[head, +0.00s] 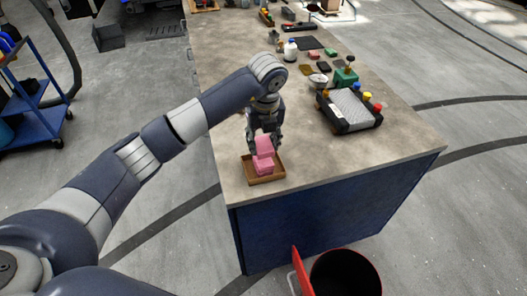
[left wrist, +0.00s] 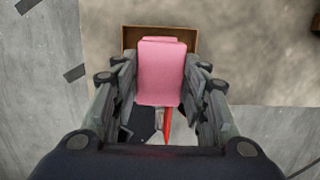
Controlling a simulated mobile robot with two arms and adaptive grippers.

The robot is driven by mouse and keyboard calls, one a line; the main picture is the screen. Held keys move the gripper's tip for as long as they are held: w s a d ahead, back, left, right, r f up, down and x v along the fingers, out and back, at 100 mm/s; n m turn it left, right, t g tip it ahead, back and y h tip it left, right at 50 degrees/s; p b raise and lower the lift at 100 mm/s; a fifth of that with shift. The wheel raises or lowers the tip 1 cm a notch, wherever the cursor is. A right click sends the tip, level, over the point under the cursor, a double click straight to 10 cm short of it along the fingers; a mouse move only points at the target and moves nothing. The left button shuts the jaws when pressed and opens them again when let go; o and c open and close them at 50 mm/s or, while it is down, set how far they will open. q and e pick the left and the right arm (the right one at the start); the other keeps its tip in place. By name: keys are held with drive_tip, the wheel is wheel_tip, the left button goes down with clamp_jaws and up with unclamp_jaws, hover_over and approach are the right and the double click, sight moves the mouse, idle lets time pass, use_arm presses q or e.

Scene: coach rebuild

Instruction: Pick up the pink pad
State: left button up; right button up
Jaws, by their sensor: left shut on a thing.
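My left gripper (head: 265,146) is shut on a pink pad (head: 265,143) over the near left corner of the workbench. The held pad (left wrist: 161,72) fills the space between the fingers in the left wrist view. A second pink piece (head: 263,167) lies below it in a small brown tray (head: 267,181). The tray's rim also shows behind the pad in the left wrist view (left wrist: 192,36). I cannot tell whether the held pad touches the piece below. Another small pink block (head: 314,54) lies farther back on the bench. My right gripper is not in view.
The workbench (head: 225,120) has a bare strip along its left side. A black device with coloured knobs (head: 350,110) stands at the right, with a green item (head: 345,76) and a white bottle (head: 290,50) behind. A dark bin (head: 345,273) stands on the floor in front.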

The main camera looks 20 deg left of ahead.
use_arm(q)
drive_tip(key=s+r+b, duration=0.1)
drive_tip(key=s+b, duration=0.2)
drive_tip(key=s, duration=1.2)
drive_tip(key=shift+s+a, duration=0.3)
drive_tip(key=shift+a, duration=0.05)
drive_tip(key=shift+c, duration=0.9)
